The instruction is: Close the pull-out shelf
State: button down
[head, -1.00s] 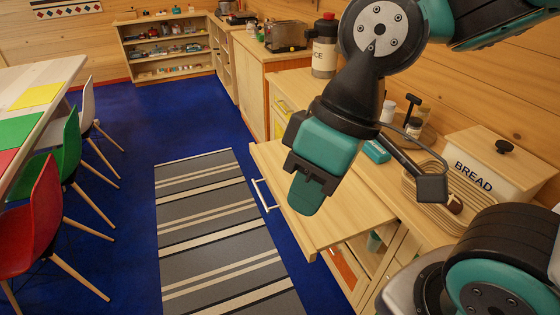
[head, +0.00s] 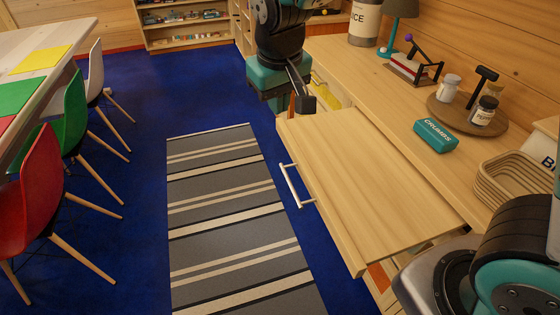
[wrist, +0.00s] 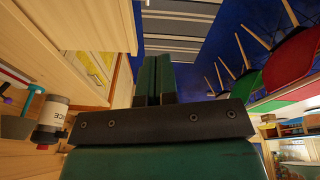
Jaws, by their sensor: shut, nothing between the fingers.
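The pull-out shelf (head: 370,180) is a pale wooden board standing out from under the counter in the head view. Its metal bar handle (head: 297,186) is on the front edge, facing the rug. The shelf top is bare. My gripper (head: 281,106) hangs past the far end of the shelf, near its far front corner and apart from the handle. In the wrist view the two green fingers (wrist: 153,80) are together with nothing between them. The handle is not seen in the wrist view.
The counter (head: 385,112) holds a rice jar (head: 364,22), a teal crumbs box (head: 435,135), a round tray (head: 462,116) and a basket (head: 515,180). A striped rug (head: 225,215) covers free floor before the shelf. Chairs (head: 35,215) stand at the left.

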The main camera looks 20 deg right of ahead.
jog(key=w+a+f+m+t+h+b, duration=0.1)
jog(key=w+f+m+h+b, duration=0.2)
jog(key=w+f, duration=0.45)
jog(key=w+a+f+m+t+h+b, duration=0.15)
jog(key=w+f+b, duration=0.3)
jog(key=f, duration=0.55)
jog(key=w+d+f+p, duration=0.1)
jog(key=w+d+f, duration=0.3)
jog(key=d+f, duration=0.4)
jog(key=shift+w+d+f+n+h, duration=0.25)
jog(key=shift+d+f+n+h, duration=0.1)
jog(key=shift+d+h, duration=0.1)
jog(key=shift+g, duration=0.25)
